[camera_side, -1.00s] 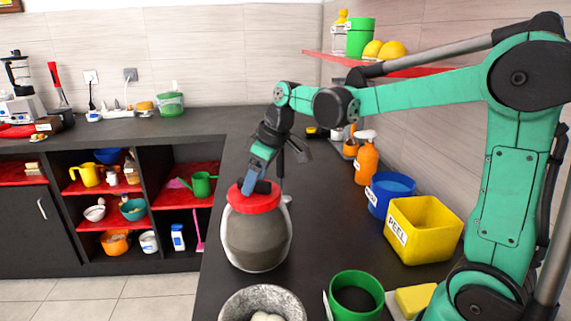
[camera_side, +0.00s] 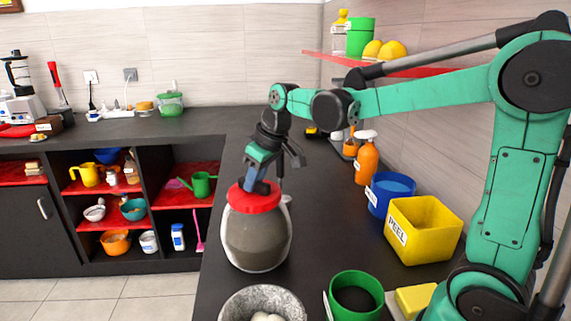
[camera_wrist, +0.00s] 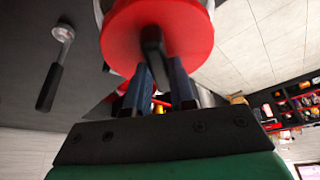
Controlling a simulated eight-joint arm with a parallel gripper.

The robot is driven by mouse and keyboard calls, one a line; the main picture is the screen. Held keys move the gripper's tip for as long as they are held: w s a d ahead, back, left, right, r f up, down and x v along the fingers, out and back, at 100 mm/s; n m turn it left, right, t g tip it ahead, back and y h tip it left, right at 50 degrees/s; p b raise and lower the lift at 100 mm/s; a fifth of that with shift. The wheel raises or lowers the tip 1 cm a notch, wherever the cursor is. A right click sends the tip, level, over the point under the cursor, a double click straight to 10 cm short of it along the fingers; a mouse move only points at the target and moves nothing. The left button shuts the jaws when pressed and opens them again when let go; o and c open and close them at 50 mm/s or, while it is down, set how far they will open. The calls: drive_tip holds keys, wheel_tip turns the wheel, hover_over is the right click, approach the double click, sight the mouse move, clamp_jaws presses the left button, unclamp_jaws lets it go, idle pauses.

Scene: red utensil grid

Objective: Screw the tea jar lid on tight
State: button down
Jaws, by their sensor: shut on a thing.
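The tea jar (camera_side: 256,240) is a rounded grey-brown jar with a clear outer wall, upright on the dark counter. Its red lid (camera_side: 254,204) sits on top of the jar; I cannot tell how tightly it is seated. My gripper (camera_side: 255,185) points down onto the lid and is shut on the lid's dark handle. In the wrist view, the red lid (camera_wrist: 180,25) fills the top middle, and its black handle (camera_wrist: 153,50) lies between the blue fingers of my gripper (camera_wrist: 155,75).
A grey stone bowl (camera_side: 262,304) stands in front of the jar. To the right are a green cup (camera_side: 355,284), a yellow PEEL bin (camera_side: 440,222), a blue tub (camera_side: 377,200) and an orange bottle (camera_side: 367,164). The counter behind the jar is mostly clear.

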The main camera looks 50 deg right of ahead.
drive_tip(key=m+h, duration=0.1)
drive_tip(key=m, duration=0.2)
drive_tip(key=shift+a+m, duration=0.1)
drive_tip(key=shift+m, duration=0.2)
drive_tip(key=shift+m+h, duration=0.5)
drive_tip(key=shift+m, duration=0.4)
drive_tip(key=shift+m+h, duration=0.4)
drive_tip(key=shift+m, duration=0.7)
drive_tip(key=m+g+h, duration=0.1)
drive_tip(key=m, duration=0.3)
drive_tip(key=shift+w+a, duration=0.1)
drive_tip(key=c, duration=0.7)
unclamp_jaws()
drive_tip(key=shift+o, duration=0.2)
